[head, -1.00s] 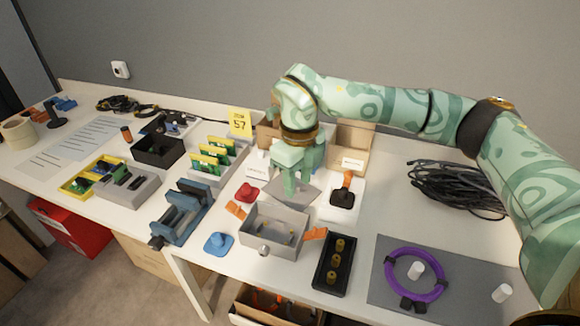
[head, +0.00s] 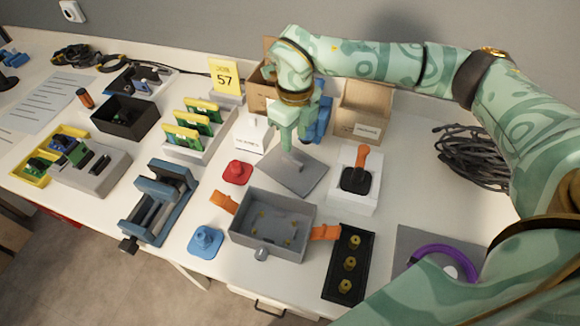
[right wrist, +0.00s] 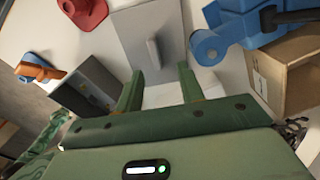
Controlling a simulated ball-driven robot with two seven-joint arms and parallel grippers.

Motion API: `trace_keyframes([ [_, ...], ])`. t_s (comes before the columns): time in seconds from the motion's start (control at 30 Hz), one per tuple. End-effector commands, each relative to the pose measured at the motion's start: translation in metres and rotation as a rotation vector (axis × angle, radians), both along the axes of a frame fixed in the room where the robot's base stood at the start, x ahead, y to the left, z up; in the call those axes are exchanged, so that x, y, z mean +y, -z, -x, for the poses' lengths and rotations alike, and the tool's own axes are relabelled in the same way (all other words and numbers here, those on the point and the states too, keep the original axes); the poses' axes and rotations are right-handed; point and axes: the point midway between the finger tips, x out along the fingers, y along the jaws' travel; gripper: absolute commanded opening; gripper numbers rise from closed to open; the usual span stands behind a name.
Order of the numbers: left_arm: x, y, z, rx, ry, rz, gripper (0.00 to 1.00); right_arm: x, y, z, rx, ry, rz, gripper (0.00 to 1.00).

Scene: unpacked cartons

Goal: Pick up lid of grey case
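The grey lid (head: 305,180) is a flat plate with a small upright handle, lying on the white table behind the open grey case (head: 243,246). The case holds small yellowish pieces and has orange latches at its sides. My right gripper (head: 292,150) points down over the lid, close to its handle. In the right wrist view the fingers (right wrist: 158,75) are apart with nothing between them; the lid (right wrist: 130,25) and its handle lie just beyond the fingertips. The case (right wrist: 80,92) shows at the left there. My left gripper is not in view.
A red piece (head: 237,172) lies left of the lid. A white box with an orange-handled black device (head: 357,178) stands right. A blue object (head: 322,122) and cardboard boxes (head: 362,112) stand behind. A black tray (head: 333,284) is beside the case.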

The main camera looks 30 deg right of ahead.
Motion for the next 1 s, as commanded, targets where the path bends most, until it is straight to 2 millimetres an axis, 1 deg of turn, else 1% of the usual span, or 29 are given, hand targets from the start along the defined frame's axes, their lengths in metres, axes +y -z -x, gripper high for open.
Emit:
trace_keyframes([
  [0.03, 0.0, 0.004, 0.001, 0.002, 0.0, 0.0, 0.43, 0.0, 0.009, 0.0, 0.001, 0.0, -0.001, 0.38],
  [0.27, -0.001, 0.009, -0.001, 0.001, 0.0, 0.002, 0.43, 0.002, 0.023, 0.0, -0.001, -0.002, -0.001, 0.38],
  [0.43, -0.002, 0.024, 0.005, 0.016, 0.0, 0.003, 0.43, 0.008, 0.053, 0.003, 0.005, -0.002, -0.001, 0.38],
  [0.53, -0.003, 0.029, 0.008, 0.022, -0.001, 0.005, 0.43, 0.007, 0.066, 0.003, 0.002, 0.0, 0.0, 0.38],
  [0.6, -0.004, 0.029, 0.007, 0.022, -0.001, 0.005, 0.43, 0.007, 0.068, 0.003, 0.0, -0.001, 0.0, 0.38],
  [0.77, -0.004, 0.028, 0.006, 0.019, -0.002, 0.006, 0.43, 0.007, 0.065, 0.003, -0.003, -0.001, 0.0, 0.38],
  [0.87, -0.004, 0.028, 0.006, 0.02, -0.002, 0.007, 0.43, 0.007, 0.065, 0.003, -0.003, -0.001, 0.0, 0.13],
  [0.9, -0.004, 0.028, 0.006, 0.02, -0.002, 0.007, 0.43, 0.007, 0.065, 0.003, -0.003, -0.001, 0.0, 0.02],
  [0.93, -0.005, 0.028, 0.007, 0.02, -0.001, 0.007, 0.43, 0.007, 0.065, 0.003, -0.003, -0.001, 0.0, 0.0],
  [1.0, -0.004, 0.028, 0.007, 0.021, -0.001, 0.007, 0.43, 0.007, 0.065, 0.003, -0.003, -0.001, 0.0, 0.0],
])
